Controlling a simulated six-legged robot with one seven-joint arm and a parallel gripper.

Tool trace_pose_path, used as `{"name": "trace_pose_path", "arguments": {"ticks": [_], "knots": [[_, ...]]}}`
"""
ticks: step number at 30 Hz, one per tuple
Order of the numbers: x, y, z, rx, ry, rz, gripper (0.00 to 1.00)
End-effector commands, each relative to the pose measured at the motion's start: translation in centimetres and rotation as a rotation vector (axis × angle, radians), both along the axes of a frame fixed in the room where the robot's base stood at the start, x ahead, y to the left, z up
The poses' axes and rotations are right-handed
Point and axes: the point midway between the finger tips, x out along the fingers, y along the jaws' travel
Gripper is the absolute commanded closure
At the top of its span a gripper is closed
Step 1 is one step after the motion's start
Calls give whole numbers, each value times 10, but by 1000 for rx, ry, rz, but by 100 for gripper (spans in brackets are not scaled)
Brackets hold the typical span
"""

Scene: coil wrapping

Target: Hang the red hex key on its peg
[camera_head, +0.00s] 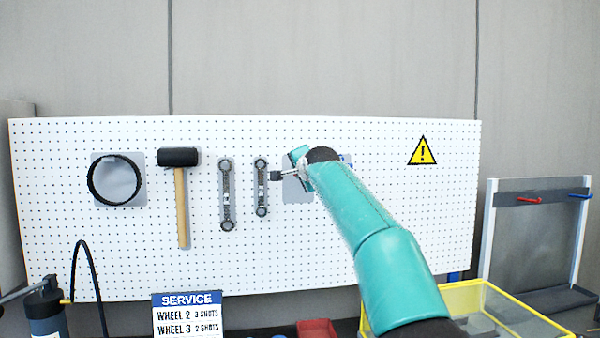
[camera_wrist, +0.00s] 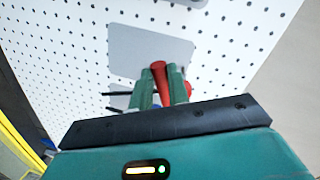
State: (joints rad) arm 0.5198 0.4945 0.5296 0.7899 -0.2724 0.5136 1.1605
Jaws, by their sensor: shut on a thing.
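The red hex key (camera_wrist: 158,76) shows in the wrist view as a red shaft between the two green fingers of my gripper (camera_wrist: 162,72), which is shut on it. A red rounded part shows just right of the fingers. In the head view my arm hides the hex key, and my gripper is in front of the pegboard, right of the wrenches. A grey backing plate (camera_wrist: 140,52) lies beyond the fingertips in the wrist view; part of it shows left of my arm in the head view (camera_head: 293,190). I cannot make out the peg clearly or tell whether the key touches it.
The white pegboard (camera_head: 375,225) holds a black ring (camera_head: 89,180), a mallet (camera_head: 181,205) and two wrenches (camera_head: 227,195) (camera_head: 261,187) left of my gripper. A yellow-rimmed bin (camera_head: 535,314) and a service sign (camera_head: 187,315) stand below.

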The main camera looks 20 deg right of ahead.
Motion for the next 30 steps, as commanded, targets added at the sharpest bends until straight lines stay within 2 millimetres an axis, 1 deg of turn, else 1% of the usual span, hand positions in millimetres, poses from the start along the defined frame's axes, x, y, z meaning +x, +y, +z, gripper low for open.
{"name": "trace_pose_path", "arguments": {"ticks": [21, 30], "knots": [[32, -7, -1, 2, -2, -1, 100], [37, -9, -2, -2, 0, -3, 100]]}}
